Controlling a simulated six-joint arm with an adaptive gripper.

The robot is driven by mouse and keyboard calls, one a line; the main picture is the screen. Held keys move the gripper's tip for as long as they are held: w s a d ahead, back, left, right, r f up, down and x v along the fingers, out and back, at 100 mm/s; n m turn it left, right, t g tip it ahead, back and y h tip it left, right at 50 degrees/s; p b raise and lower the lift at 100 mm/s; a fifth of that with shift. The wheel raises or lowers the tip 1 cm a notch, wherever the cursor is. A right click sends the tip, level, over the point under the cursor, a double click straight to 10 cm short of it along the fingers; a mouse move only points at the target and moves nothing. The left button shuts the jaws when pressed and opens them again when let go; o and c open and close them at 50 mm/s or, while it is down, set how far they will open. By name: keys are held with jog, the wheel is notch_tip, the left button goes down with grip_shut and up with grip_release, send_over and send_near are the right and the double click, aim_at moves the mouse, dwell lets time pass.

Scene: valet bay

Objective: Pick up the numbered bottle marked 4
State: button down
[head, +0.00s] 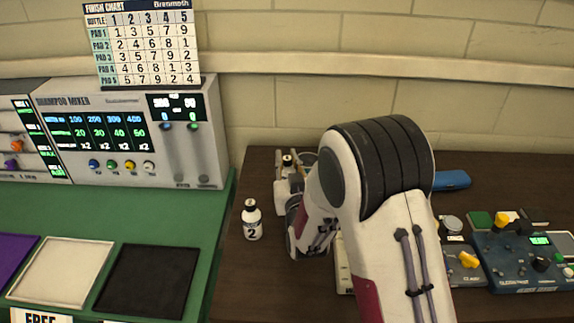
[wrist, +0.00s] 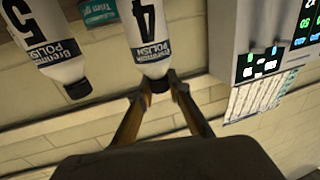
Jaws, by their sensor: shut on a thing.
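The bottle marked 4 (wrist: 147,36) is white with a dark label and a black cap, and it appears inverted in the wrist view. My gripper (wrist: 158,86) is shut on it at the black cap, with one finger on each side. In the head view my arm hides most of the gripper and bottle, so I cannot tell whether the bottle touches the table. A bottle marked 5 (wrist: 46,40) is beside it in the wrist view, apart from the fingers. A bottle marked 2 (head: 252,222) stands upright on the dark table, left of my arm.
Blue control boxes (head: 520,262) and a blue object (head: 452,181) lie right of my arm. A brick wall (head: 280,110) closes the back.

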jog(key=shift+r, duration=3.8)
